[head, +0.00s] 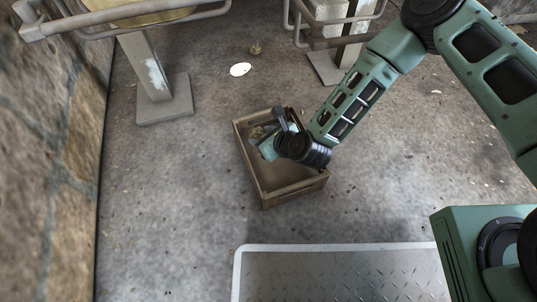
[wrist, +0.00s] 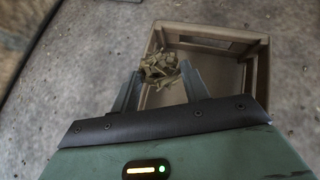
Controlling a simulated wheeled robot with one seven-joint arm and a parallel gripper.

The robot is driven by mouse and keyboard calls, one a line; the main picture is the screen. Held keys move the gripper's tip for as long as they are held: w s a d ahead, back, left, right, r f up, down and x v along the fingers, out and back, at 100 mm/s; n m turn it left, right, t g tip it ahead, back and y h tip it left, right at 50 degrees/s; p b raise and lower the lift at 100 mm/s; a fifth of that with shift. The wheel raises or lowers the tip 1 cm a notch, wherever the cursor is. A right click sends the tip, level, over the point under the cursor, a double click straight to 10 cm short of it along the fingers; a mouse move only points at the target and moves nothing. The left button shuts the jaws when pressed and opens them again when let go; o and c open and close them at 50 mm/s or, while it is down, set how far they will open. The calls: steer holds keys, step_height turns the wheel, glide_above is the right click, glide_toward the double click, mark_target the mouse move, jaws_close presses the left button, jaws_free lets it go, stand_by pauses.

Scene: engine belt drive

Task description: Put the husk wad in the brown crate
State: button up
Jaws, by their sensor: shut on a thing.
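The husk wad (wrist: 160,66), a clump of dry yellowish-brown strips, is between the two fingers of my gripper (wrist: 160,80), which is shut on it. The brown crate (head: 294,191) is an open wooden box on the floor, in the middle of the head view. My gripper (head: 264,144) is over the crate's far left part in that view, with the wad (head: 256,132) at its tips. In the wrist view the wad overlaps the left side of the crate (wrist: 212,30). I cannot tell how high the wad is above the crate floor.
A small brownish clump (head: 255,49) and a flat white disc (head: 240,69) lie on the floor beyond the crate. Metal-framed seats on posts (head: 153,78) stand at the back. A stone wall (head: 45,150) is on the left. The floor around the crate is clear.

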step_height(320, 180, down, 10)
steer(key=b, duration=0.6)
steer(key=shift+a+b, duration=0.15)
steer(key=shift+b, duration=0.15)
steer(key=shift+f, duration=0.1)
steer(key=shift+f, duration=0.15)
steer(key=o, duration=0.7)
